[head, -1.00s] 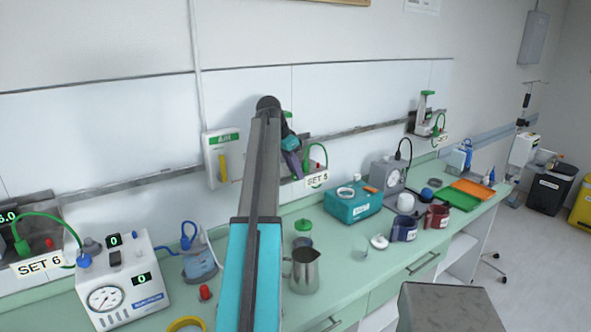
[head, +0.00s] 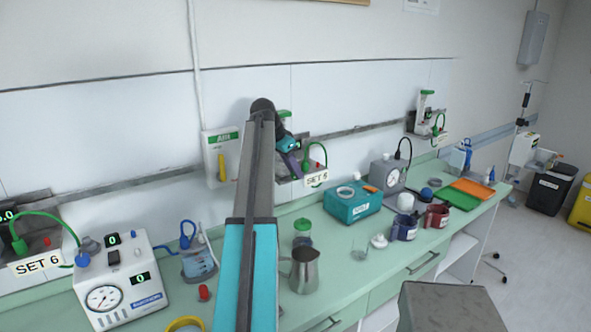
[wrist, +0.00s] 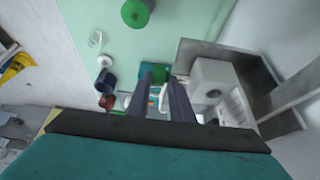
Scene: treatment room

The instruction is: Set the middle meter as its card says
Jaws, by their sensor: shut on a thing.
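The middle meter (head: 284,116) is on the wall rail, mostly hidden behind my arm and gripper. Its green top shows above them. Its card (head: 317,178) reads "SET 5". A green hose curves beside it on the right. My gripper (head: 297,172) is at the front of this meter, its dark fingers angled down to the right. In the wrist view, the fingers (wrist: 162,82) straddle a small pale part, and a white block of the meter (wrist: 213,85) lies just to their right. The gripper is shut on a part of the meter, probably its knob.
A left meter with a "SET 6" card (head: 38,262) and a right meter (head: 425,115) hang on the same rail. A steel jug (head: 305,270), a teal box (head: 352,203) and several mugs and bottles stand on the green counter below. A white box (head: 221,158) hangs left of my arm.

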